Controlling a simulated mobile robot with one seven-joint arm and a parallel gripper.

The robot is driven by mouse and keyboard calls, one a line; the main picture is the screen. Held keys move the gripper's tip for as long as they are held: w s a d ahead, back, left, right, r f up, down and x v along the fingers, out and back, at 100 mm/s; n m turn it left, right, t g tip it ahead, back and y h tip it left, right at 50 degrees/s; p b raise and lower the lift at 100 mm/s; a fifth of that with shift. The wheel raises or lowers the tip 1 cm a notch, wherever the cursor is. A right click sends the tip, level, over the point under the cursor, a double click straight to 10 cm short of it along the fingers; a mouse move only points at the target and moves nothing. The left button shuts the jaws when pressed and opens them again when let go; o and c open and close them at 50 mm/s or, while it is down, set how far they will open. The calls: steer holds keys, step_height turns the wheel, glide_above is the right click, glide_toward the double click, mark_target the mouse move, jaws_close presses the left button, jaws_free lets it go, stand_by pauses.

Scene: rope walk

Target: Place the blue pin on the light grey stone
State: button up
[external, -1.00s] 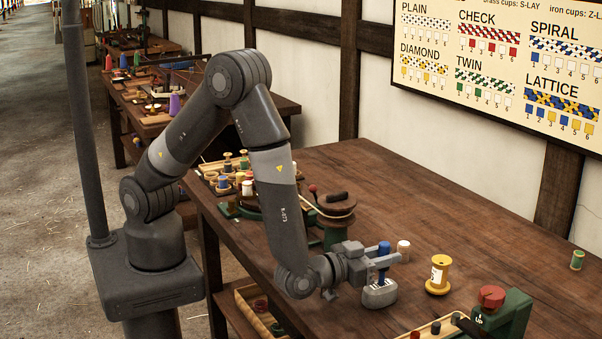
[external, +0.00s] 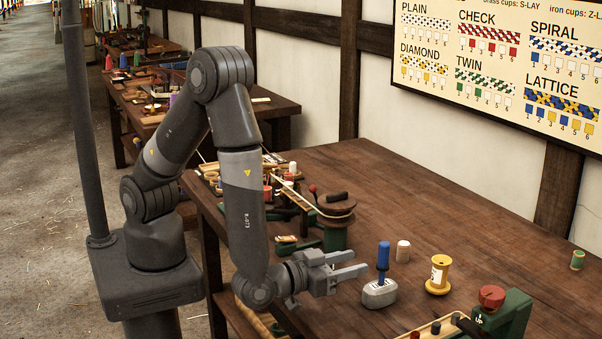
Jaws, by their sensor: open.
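The blue pin (external: 383,257) stands upright on top of the light grey stone (external: 379,294), its narrow lower end meeting the stone's upper face. The stone rests on the wooden table. My gripper (external: 361,266) is open and empty, just left of the pin, with its two fingers pointing toward it. The fingers appear clear of the pin.
A yellow spool (external: 439,274) with a pale label is to the right. A green device with a red knob (external: 492,297) is at front right. A winding reel (external: 336,206) stands behind my gripper.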

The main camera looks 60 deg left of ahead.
steer(key=shift+s+a, duration=0.15)
steer(key=shift+s, duration=1.45)
steer(key=w+a+r+n+g+h, duration=0.1)
steer(key=w+a+r+g+h, duration=0.25)
steer(key=w+r, duration=0.6)
steer(key=w+a+r+g, duration=0.4)
steer(key=a+r, duration=0.1)
steer(key=a, duration=0.4)
steer(key=s+a+r+g+y, duration=0.2)
steer(key=s+a, duration=0.6)
steer(key=a, duration=0.5)
steer(key=s+a+r+g+y, duration=0.2)
steer(key=s+a+g, duration=0.1)
steer(key=s+a, duration=0.6)
steer(key=a, duration=0.4)
steer(key=shift+s+r+y, duration=0.3)
steer(key=shift+r+y, duration=0.05)
steer(key=shift+r, duration=0.05)
steer(key=shift+o, duration=0.5)
